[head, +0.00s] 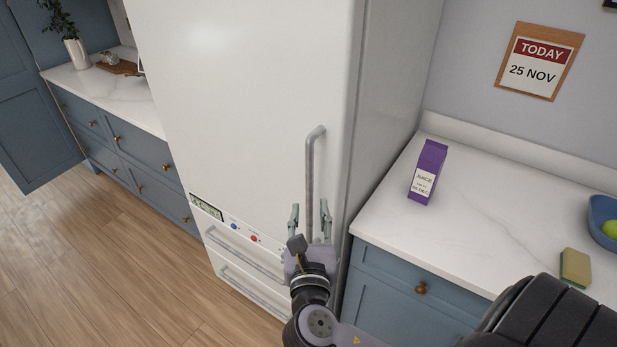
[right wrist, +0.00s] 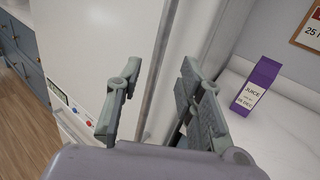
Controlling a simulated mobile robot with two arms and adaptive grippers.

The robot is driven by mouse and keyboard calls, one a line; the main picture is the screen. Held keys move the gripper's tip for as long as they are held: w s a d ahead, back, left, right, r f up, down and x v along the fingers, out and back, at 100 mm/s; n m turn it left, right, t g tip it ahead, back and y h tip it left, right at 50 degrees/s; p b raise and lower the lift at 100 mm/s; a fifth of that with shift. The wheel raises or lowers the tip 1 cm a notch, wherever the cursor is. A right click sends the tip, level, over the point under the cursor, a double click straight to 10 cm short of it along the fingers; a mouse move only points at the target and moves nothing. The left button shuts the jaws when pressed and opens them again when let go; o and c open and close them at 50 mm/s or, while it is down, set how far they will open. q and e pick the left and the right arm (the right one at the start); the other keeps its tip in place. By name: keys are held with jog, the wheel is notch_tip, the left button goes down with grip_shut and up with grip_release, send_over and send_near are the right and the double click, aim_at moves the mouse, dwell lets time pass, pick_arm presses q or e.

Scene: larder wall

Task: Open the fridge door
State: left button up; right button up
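The white fridge (head: 240,90) stands in the middle of the head view with its tall upper door shut. A long vertical grey handle (head: 309,165) is near the door's right edge. My right gripper (head: 310,212) is open at the lower part of this handle, one finger on each side of it. In the right wrist view the handle (right wrist: 160,75) runs between the two spread fingers, and a gap shows at the left finger. Whether the right finger touches the handle I cannot tell. My left gripper is not in view.
Right of the fridge, a white counter (head: 460,220) carries a purple juice carton (head: 428,172), a sponge (head: 575,267) and a blue bowl (head: 603,220). Two drawers with handles (head: 245,255) are below the fridge door. Wooden floor (head: 110,260) is clear at the left.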

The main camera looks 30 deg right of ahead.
aim_at(309, 186)
jog(key=p+x, duration=0.2)
jog(key=x, duration=0.8)
grip_shut()
dwell(0.6)
